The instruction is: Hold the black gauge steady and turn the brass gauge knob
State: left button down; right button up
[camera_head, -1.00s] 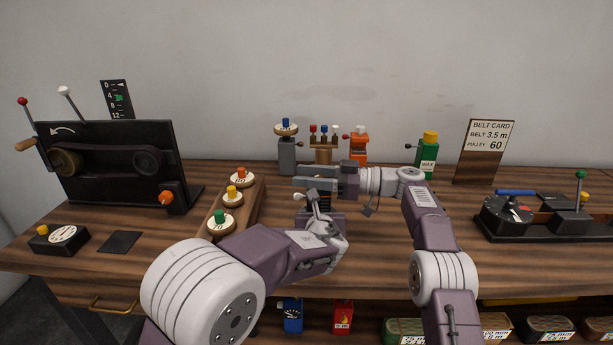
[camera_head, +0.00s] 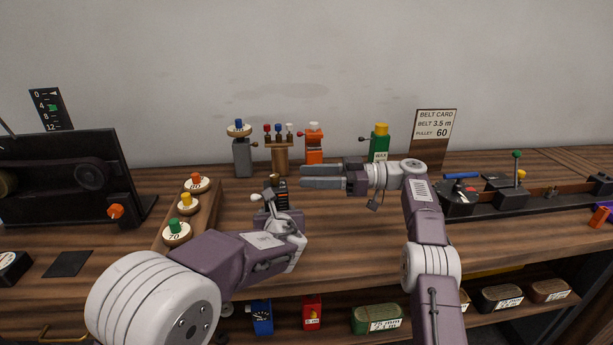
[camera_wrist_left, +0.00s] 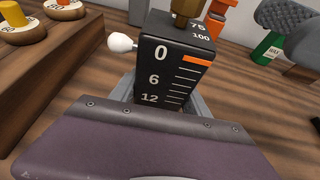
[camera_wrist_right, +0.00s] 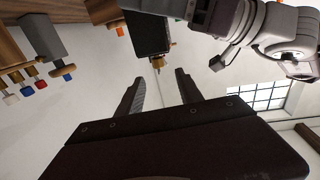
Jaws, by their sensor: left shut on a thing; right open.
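The black gauge (camera_wrist_left: 160,70) stands upright on the bench, with a scale reading 0, 6 and 12, an orange mark near the 0 and a white side knob. Its brass knob (camera_wrist_left: 188,8) sits on top, partly cut off in the left wrist view. My left gripper (camera_head: 281,198) is shut on the gauge's lower part. My right gripper (camera_head: 304,177) is open and empty, to the right of the brass knob, with its fingers pointing left. In the right wrist view the brass knob (camera_wrist_right: 158,63) lies ahead between the spread fingers, apart from them.
A wooden block (camera_head: 205,215) with green, yellow and orange knobs stands left of my left gripper. A grey device (camera_head: 242,158), an orange device (camera_head: 314,147) and a green device (camera_head: 379,145) stand behind. A belt card (camera_head: 433,135) is at the back.

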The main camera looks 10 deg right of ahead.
jog(key=m+t+h, duration=0.3)
jog(key=m+t, duration=0.3)
jog(key=t, duration=0.2)
send_near(265, 183)
jog(key=x, duration=0.3)
jog(key=r+x, duration=0.1)
jog(key=x, duration=0.2)
jog(key=r+x, duration=0.1)
jog(key=x, duration=0.3)
jog(key=shift+n, duration=0.3)
grip_shut()
